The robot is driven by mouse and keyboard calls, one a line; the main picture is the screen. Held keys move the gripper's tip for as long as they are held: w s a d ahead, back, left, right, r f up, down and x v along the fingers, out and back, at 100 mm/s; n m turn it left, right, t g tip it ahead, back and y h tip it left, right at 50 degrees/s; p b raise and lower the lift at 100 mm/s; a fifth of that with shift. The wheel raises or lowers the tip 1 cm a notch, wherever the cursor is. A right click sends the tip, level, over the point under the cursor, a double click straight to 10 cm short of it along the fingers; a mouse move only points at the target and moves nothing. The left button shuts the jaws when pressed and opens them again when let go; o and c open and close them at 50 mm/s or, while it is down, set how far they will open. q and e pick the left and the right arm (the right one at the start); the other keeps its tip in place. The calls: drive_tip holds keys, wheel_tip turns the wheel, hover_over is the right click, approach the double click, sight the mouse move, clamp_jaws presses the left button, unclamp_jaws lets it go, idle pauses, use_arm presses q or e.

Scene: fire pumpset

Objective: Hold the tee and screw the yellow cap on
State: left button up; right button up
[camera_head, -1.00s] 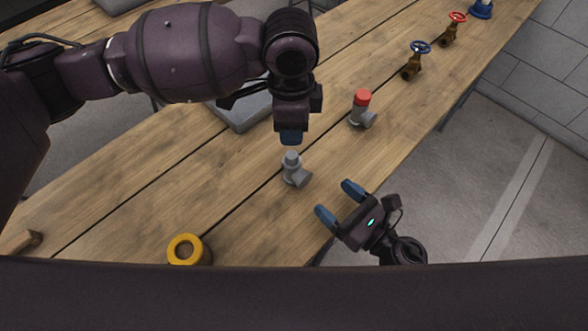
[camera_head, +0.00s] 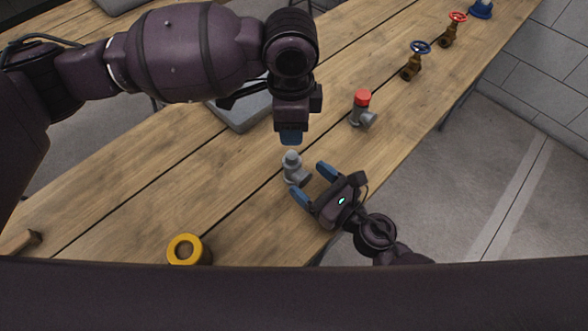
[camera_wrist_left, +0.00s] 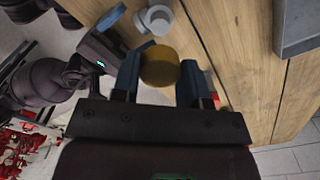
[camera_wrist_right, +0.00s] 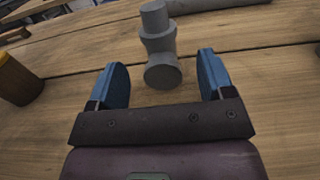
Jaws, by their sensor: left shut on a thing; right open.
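The grey tee (camera_head: 293,170) stands upright on the wooden table with its side branch pointing toward my right gripper. It also shows in the right wrist view (camera_wrist_right: 157,42), ahead of and between the fingers. My right gripper (camera_head: 313,184) is open and low beside the tee, with a finger on either side of the branch's line; I see no contact. My left gripper (camera_head: 291,138) is above the tee in the head view, shut on the yellow cap (camera_wrist_left: 160,66). The cap is between the blue fingers in the left wrist view and is hidden in the head view.
A yellow ring-shaped object (camera_head: 187,249) stands at the table's near left. A grey tee with a red cap (camera_head: 362,108) stands farther right. Brass valves with blue (camera_head: 420,48) and red (camera_head: 457,17) handwheels stand farther back. A grey tray (camera_head: 240,117) lies behind my left arm.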

sight(299, 171)
drive_tip(key=shift+x, duration=2.7)
drive_tip(key=shift+c, duration=0.3)
drive_tip(key=c, duration=1.3)
use_arm(q)
drive_tip(key=shift+f, duration=2.5)
drive_tip(key=shift+f, duration=0.9)
drive_tip(key=shift+f, duration=0.55)
use_arm(e)
clamp_jaws()
